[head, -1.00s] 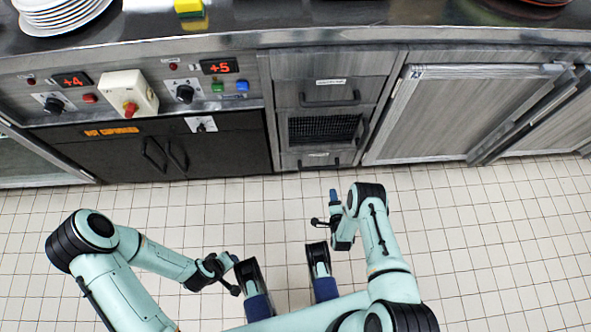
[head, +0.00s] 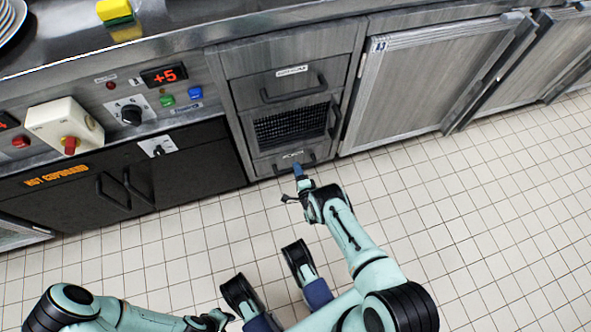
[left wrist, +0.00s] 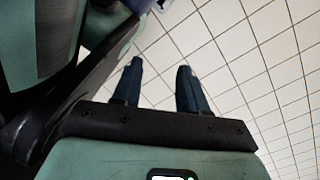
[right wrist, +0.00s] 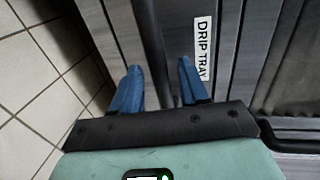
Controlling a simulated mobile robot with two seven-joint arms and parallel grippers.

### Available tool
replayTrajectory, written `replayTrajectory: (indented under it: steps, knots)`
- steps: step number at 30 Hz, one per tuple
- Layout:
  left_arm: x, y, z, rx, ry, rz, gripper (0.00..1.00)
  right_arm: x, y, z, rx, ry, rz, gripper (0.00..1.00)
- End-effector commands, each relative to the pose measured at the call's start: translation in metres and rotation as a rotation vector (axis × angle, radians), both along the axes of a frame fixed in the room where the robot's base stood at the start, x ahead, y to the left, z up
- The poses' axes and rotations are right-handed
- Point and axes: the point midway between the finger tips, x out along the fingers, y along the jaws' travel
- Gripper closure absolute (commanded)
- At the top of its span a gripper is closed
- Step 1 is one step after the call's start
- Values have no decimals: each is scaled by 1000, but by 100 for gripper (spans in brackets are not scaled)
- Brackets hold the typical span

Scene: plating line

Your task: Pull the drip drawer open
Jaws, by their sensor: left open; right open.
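The drip drawer (head: 265,168) is the lowest grey front in the narrow column of the counter, with a dark bar handle, and it looks shut. Its "DRIP TRAY" label (right wrist: 202,48) shows in the right wrist view. My right gripper (head: 299,172) is at the right part of this handle. In the right wrist view, the dark handle bar (right wrist: 150,40) runs between the two open blue fingers (right wrist: 158,85), with a gap on either side. My left gripper (left wrist: 158,80) is open and empty above the tiled floor, and its hand (head: 215,319) shows low in the head view.
Above the drip drawer are a dark mesh grille (head: 290,126) and an upper drawer with a handle (head: 294,90). A black hot cupboard (head: 75,200) stands to the left and a grey door (head: 420,95) to the right. The tiled floor (head: 480,200) in front is clear.

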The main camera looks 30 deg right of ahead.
Motion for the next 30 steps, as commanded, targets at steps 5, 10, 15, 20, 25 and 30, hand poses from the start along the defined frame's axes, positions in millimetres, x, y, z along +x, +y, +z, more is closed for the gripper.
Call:
replayTrajectory:
  steps: [5,10,15,20,25,30]
  knots:
    - [-16,1,-7,-4,51,5,57,15,-3,-4,-1,0,1,56]
    - [-19,2,-8,-5,64,7,57,18,-4,-4,-1,1,1,56]
    - [-19,2,-8,-5,64,6,57,18,-4,-4,0,2,1,56]
    - [-19,2,-8,-6,62,5,57,17,-4,-4,0,2,1,100]
    - [-18,2,-7,-5,61,6,57,17,-4,-4,0,2,0,100]
    - [-14,1,-5,-4,44,4,57,10,-9,-4,0,3,-2,100]
